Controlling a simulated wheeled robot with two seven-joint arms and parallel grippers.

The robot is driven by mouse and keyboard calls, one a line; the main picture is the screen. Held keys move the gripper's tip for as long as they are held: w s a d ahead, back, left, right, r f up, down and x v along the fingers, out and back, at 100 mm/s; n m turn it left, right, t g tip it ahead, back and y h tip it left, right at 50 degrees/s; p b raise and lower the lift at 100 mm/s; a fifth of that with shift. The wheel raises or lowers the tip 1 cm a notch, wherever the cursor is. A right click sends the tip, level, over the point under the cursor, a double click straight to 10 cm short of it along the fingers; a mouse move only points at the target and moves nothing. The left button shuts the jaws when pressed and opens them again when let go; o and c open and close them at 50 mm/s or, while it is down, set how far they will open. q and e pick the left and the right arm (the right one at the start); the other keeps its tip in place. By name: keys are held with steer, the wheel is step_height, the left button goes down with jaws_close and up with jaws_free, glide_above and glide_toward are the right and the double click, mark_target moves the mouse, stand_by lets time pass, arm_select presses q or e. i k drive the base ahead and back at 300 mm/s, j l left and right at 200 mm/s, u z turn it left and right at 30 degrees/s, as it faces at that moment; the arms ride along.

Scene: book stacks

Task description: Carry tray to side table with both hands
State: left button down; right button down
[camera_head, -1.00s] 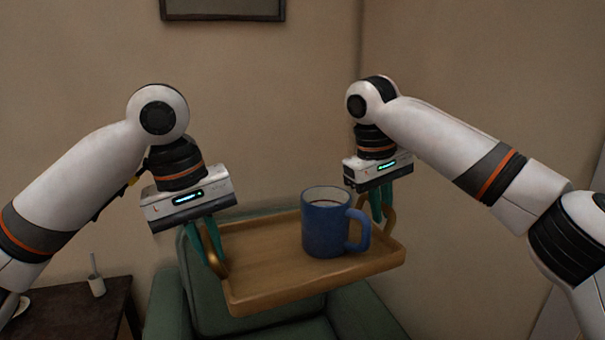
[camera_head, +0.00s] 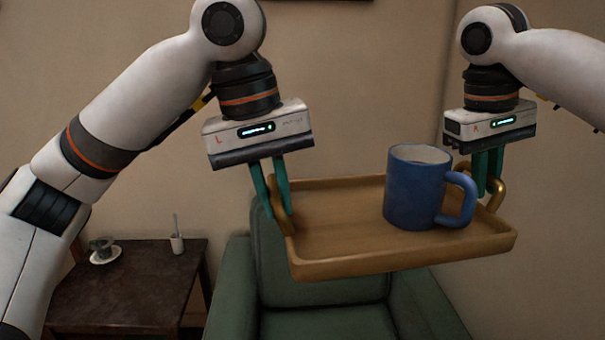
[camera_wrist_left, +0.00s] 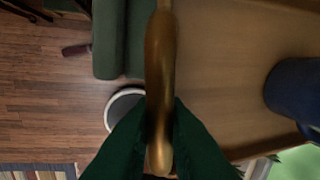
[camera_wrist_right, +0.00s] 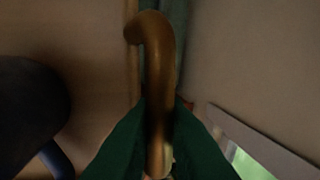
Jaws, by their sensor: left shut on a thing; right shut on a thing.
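A wooden tray (camera_head: 340,222) hangs in the air between my two grippers, roughly level in the head view. A blue mug (camera_head: 413,190) with a drink in it stands upright on the tray's right half. My left gripper (camera_head: 278,210) is shut on the tray's left handle, which also shows between the fingers in the left wrist view (camera_wrist_left: 160,80). My right gripper (camera_head: 488,190) is shut on the tray's right handle, seen in the right wrist view (camera_wrist_right: 158,70). A dark wooden side table (camera_head: 130,290) stands at the lower left, apart from the tray.
A green armchair (camera_head: 260,270) stands below and behind the tray, right of the side table. On the table are a cup on a saucer (camera_head: 104,250) and a small pale holder (camera_head: 177,243) with a thin stick in it. The table's front top looks clear.

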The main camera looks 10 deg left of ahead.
mark_target(117, 293)
steer(key=k+j+u, duration=0.1)
steer(key=j, duration=0.45)
steer(key=k+j+u, duration=0.15)
steer(key=j, duration=0.4)
steer(key=k+j+u, duration=0.1)
steer(key=j, duration=0.5)
steer(key=k+j+u, duration=0.15)
steer(key=j, duration=0.4)
steer(key=k+j+u, duration=0.1)
steer(key=j, duration=0.5)
